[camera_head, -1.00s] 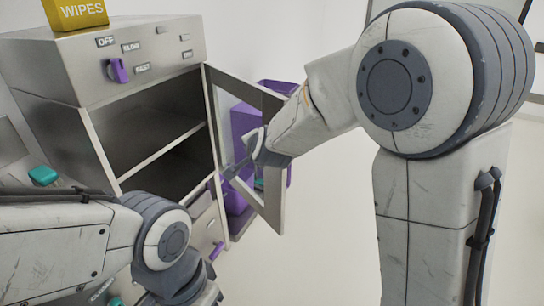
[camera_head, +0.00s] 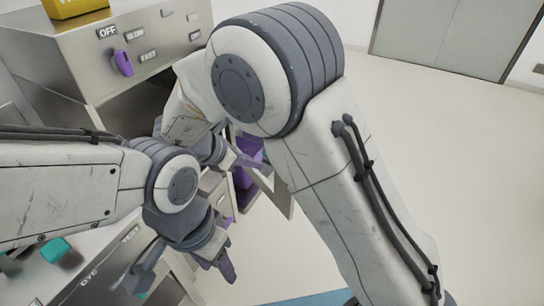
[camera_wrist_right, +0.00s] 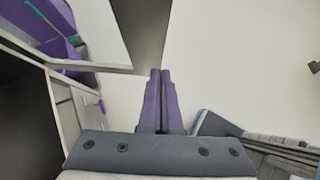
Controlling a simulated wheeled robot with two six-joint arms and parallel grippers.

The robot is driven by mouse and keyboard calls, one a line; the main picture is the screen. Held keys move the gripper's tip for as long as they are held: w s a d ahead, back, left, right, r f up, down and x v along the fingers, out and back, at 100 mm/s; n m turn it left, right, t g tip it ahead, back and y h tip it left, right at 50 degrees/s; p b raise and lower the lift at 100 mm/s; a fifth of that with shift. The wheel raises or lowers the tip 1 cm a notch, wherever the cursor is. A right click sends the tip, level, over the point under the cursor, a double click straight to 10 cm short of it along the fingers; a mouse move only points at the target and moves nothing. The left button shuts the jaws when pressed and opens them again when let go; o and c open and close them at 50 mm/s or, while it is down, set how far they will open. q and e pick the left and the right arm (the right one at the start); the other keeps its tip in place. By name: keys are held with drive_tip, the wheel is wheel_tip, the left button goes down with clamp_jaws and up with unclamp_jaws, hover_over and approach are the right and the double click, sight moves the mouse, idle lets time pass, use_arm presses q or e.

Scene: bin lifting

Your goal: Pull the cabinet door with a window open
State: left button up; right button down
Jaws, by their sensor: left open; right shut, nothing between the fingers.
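The cabinet (camera_head: 165,50) stands at the upper left with its shelf opening partly visible. Its windowed door (camera_head: 283,196) stands swung out from the front; my right arm hides much of it. In the right wrist view the grey door frame (camera_wrist_right: 142,28) and window fill the upper left. My right gripper (camera_wrist_right: 160,72) is shut and empty, its purple fingertips close to the door's lower edge; contact cannot be told. In the head view it is mostly hidden behind my right arm. My left gripper (camera_head: 182,277) is open and empty, low in front of the cabinet.
A yellow wipes box (camera_head: 75,8) sits on top of the cabinet. A purple knob (camera_head: 123,62) sticks out of its upper panel. A worktop with a teal item (camera_head: 55,250) lies at the lower left. The floor (camera_head: 430,150) to the right is clear.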

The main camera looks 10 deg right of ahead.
drive_tip(key=w+d+r+p+x, duration=0.1)
drive_tip(key=d+r+p+x, duration=0.1)
drive_tip(key=x, duration=1)
